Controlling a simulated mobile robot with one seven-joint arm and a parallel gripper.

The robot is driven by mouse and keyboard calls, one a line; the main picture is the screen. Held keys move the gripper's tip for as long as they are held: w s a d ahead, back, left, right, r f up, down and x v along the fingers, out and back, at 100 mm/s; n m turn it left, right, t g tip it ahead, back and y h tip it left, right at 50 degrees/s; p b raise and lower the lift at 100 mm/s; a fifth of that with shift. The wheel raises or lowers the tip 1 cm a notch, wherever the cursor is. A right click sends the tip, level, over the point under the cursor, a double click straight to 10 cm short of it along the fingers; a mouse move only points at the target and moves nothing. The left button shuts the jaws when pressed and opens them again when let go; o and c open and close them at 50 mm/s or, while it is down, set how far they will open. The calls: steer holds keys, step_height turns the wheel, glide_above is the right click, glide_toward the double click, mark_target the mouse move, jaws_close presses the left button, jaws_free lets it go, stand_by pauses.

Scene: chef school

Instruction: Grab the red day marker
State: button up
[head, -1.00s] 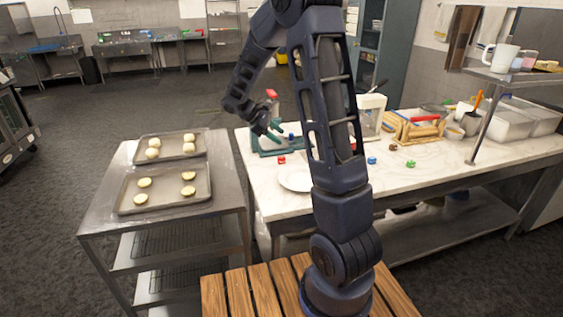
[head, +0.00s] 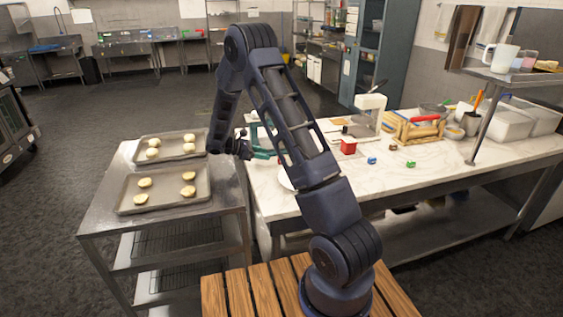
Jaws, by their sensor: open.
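My gripper (head: 266,154) is at the left end of the marble-topped table (head: 440,175), low over the top, with teal fingers pointing right. It is open, and I see nothing held in it. The small red day marker is not clearly visible now. The spot where a small red piece showed earlier is beside the fingertips and largely covered by my arm. A blue marker (head: 372,160), a green marker (head: 410,163) and a brown marker (head: 392,147) lie farther right on the table.
A larger red block-like item (head: 348,147) stands near a white appliance (head: 370,103). A white plate (head: 286,182) is partly behind my arm. A steel cart at left carries two trays (head: 163,209) of dough pieces. Bare marble lies at the front right.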

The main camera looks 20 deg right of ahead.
steer(key=x, duration=0.9)
steer(key=shift+s+f, duration=0.1)
steer(key=shift+f, duration=0.25)
steer(key=c, duration=1.1)
